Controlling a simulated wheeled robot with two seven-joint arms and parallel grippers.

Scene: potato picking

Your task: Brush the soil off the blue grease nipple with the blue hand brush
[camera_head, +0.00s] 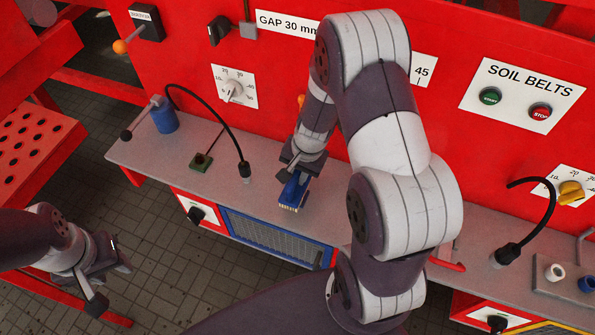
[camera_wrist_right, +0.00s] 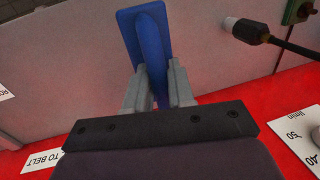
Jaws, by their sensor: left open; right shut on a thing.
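The blue hand brush (camera_head: 293,189) is held by my right gripper (camera_head: 304,166) over the grey shelf, pale bristles pointing down. In the right wrist view the blue brush (camera_wrist_right: 147,32) sits between the two grey fingers (camera_wrist_right: 159,88). I cannot tell whether the bristles touch the shelf. A small blue fitting (camera_head: 587,284), which looks like the blue grease nipple, stands on a grey block at the right edge, beside a white one (camera_head: 555,272). Any soil on it is too small to tell. My left gripper (camera_head: 118,268) is open and empty at lower left, away from the shelf.
The grey shelf (camera_head: 250,171) runs along the red machine panel. A blue cylinder (camera_head: 165,118), a green block (camera_head: 202,162) and two black gooseneck cables (camera_head: 222,125) (camera_head: 545,215) stand on it. My right arm hides the shelf's middle.

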